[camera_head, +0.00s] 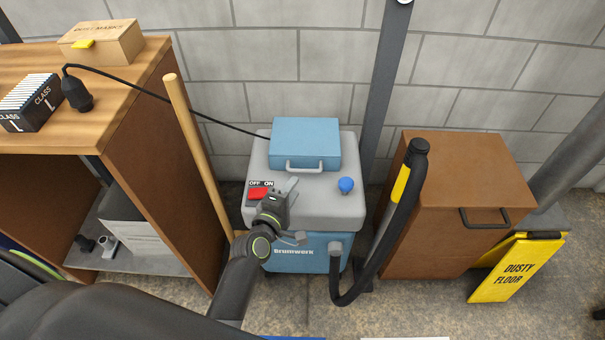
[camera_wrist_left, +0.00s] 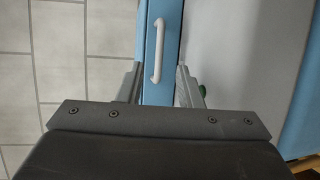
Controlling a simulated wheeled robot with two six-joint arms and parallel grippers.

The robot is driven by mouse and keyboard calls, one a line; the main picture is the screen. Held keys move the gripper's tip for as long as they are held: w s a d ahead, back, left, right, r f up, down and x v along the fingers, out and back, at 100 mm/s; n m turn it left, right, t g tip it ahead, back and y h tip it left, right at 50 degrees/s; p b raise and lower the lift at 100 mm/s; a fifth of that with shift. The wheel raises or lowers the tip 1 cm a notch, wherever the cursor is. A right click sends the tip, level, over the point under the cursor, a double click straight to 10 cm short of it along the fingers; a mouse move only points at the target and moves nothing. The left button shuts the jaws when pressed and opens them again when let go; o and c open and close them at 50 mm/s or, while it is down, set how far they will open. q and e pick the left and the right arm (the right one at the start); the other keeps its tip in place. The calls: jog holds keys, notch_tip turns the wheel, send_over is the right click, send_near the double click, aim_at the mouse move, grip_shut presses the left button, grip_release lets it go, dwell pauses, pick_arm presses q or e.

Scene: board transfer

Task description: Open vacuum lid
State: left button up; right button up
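The vacuum (camera_head: 308,256) has a blue body with a grey top (camera_head: 320,205) and stands on the floor against the wall. Its blue lid (camera_head: 306,137) lies flat and closed on the grey top, with a light bar handle (camera_head: 303,166) on its front side. My left gripper (camera_head: 297,212) is open and empty in front of the handle, over the vacuum's front part. In the left wrist view the white handle (camera_wrist_left: 158,50) lies ahead, lined up between the spread fingers of the gripper (camera_wrist_left: 161,82) and apart from them. My right gripper is in neither view.
A red switch (camera_head: 258,193) marked OFF and ON and a blue knob (camera_head: 346,185) are on the grey top. A wooden pole (camera_head: 197,150) and cabinet stand left. A black hose (camera_head: 385,240) and brown box (camera_head: 470,165) stand right, beyond them a yellow floor sign (camera_head: 515,270).

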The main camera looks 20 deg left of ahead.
aim_at(305, 172)
pick_arm(q)
jog(key=x, duration=0.6)
jog(key=shift+w, duration=0.35)
grip_shut()
